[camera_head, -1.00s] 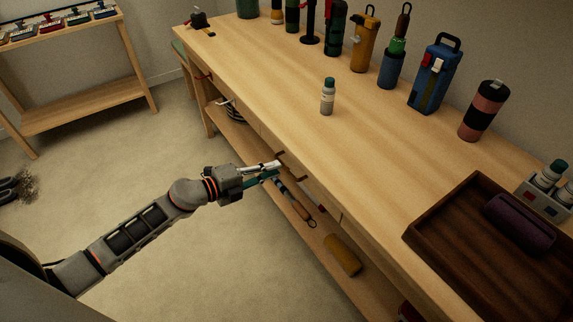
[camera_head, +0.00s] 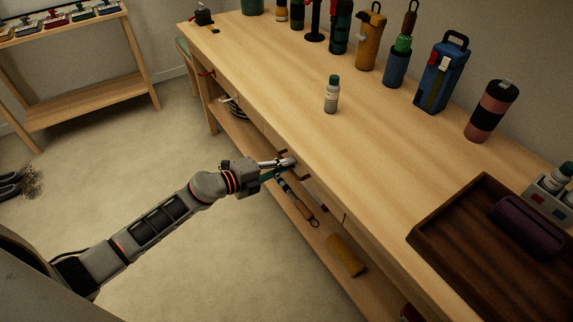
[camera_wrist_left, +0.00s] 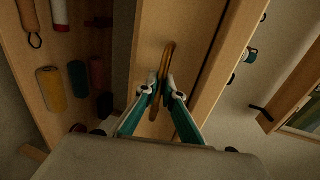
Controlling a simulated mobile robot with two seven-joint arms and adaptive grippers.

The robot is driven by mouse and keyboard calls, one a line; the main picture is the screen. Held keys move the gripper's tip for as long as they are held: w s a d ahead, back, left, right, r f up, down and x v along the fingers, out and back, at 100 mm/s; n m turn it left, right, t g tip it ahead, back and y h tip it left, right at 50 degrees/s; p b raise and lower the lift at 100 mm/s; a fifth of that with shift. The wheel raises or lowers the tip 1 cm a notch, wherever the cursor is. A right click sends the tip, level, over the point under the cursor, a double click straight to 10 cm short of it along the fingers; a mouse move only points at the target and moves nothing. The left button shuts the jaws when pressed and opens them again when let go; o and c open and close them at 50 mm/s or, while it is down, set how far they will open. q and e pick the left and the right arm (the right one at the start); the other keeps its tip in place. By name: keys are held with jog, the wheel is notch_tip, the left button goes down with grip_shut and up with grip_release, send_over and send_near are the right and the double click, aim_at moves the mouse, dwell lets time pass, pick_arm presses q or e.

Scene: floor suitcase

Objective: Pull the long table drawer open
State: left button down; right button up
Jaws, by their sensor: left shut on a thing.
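The long wooden table (camera_head: 300,85) runs diagonally through the head view, with the drawer front along its near side. The drawer's brown bar handle (camera_wrist_left: 168,58) crosses the middle of the left wrist view on a pale wooden drawer front (camera_wrist_left: 150,35). My left gripper (camera_head: 290,162) reaches the table's side from the left. In the wrist view its two fingertips (camera_wrist_left: 162,86) are closed around the handle, which partly hides behind them. The drawer front looks about flush with the table in the head view. My right gripper is not in view.
A lower shelf (camera_head: 325,235) under the table holds a yellow roll (camera_head: 345,255) and other items. On top stand a small bottle (camera_head: 331,95), several flasks and a dark tray (camera_head: 450,235). The floor (camera_head: 130,180) left of the table is largely clear.

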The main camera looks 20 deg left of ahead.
pick_arm(q)
jog(key=f+v, duration=0.3)
jog(key=v, duration=1.1)
jog(key=s+f+v, duration=0.1)
jog(key=f+v, duration=0.2)
jog(key=v, duration=1.1)
jog(key=shift+a, duration=0.45)
jog(key=shift+s, duration=0.1)
jog(key=c, duration=2.5)
grip_release()
jog(key=v, duration=1.2)
